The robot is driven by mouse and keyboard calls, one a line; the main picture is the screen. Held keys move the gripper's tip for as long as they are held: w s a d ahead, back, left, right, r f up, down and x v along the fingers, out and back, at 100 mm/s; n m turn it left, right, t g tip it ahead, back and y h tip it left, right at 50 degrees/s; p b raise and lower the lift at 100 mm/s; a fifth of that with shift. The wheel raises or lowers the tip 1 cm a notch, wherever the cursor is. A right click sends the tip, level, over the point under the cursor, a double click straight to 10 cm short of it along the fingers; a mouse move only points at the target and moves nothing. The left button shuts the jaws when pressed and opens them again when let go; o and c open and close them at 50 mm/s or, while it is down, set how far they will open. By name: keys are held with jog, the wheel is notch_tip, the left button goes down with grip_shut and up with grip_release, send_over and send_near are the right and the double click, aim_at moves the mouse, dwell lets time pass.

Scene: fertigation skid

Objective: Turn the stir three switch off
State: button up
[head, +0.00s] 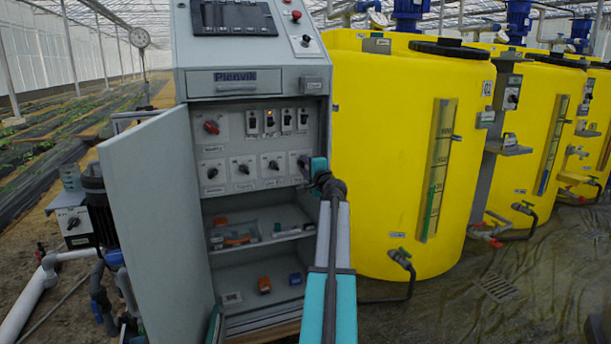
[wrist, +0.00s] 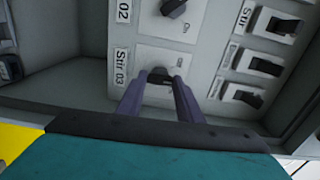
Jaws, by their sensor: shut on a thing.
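The stir three switch (wrist: 158,75) is a dark rotary knob on a light grey plate, beside the label "Stir 03" (wrist: 121,70) in the wrist view. My gripper (wrist: 160,84) has its two purple-grey fingers on either side of the knob, shut on it. The fingers hide much of the knob, and I cannot tell which way it points. In the head view my gripper (head: 306,165) reaches the right end of the lower row of knobs inside the open cabinet (head: 255,135).
The Stir 02 knob (wrist: 173,8) is close by, and rocker switches (wrist: 265,66) sit to the right in the wrist view. The cabinet door (head: 155,215) stands open at left. Shelves (head: 262,240) with small parts lie below. Yellow tanks (head: 395,150) stand at right.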

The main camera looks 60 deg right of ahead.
jog(key=n+b, duration=0.6)
jog(key=shift+f, duration=0.35)
jog(key=shift+r+n+b, duration=0.15)
jog(key=shift+n+b, duration=1)
jog(key=shift+n, duration=0.05)
jog(key=o, duration=1.1)
jog(key=shift+r, duration=0.1)
jog(key=shift+s, duration=0.15)
jog(key=shift+p+v, duration=2.25)
jog(key=shift+v, duration=4.6)
